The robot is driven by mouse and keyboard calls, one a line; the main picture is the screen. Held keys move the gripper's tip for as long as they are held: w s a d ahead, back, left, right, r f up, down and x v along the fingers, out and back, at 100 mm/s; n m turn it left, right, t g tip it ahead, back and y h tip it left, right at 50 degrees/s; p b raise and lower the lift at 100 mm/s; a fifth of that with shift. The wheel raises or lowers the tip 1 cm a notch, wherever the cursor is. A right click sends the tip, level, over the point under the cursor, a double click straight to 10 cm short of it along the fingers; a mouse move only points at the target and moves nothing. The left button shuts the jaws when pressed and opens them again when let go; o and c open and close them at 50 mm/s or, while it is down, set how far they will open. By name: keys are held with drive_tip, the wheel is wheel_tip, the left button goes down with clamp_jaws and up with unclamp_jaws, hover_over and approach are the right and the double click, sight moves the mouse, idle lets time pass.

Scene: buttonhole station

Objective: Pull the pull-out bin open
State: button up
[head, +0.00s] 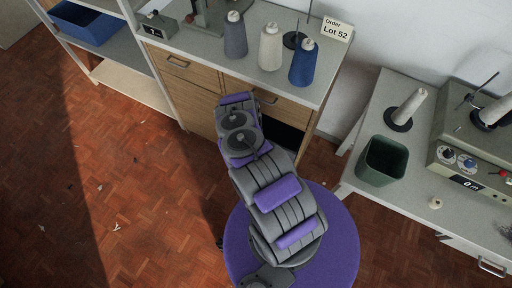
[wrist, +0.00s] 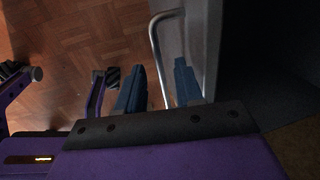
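In the wrist view a grey panel (wrist: 201,40), which looks like the front of the pull-out bin, carries a bent metal bar handle (wrist: 155,45). My gripper (wrist: 158,72) is open, with one blue finger on each side of the handle bar. Gaps show between the bar and the fingers, so it is not clamped. To the right of the panel is a dark space. In the head view a dark opening (head: 286,134) shows below a wooden drawer (head: 275,103) of the cabinet. My arm hides the bin front, and my gripper does not show there.
The cabinet top (head: 245,75) holds grey, white and blue thread cones. A side table (head: 365,181) with a dark green bin (head: 382,160) and a machine (head: 470,150) stands at the right. The parquet floor (head: 140,190) is open to the left of my arm.

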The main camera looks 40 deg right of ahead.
drive_tip(key=shift+d+f, duration=0.1)
drive_tip(key=shift+f, duration=0.4)
drive_tip(key=shift+c, duration=0.2)
clamp_jaws()
idle(1.1)
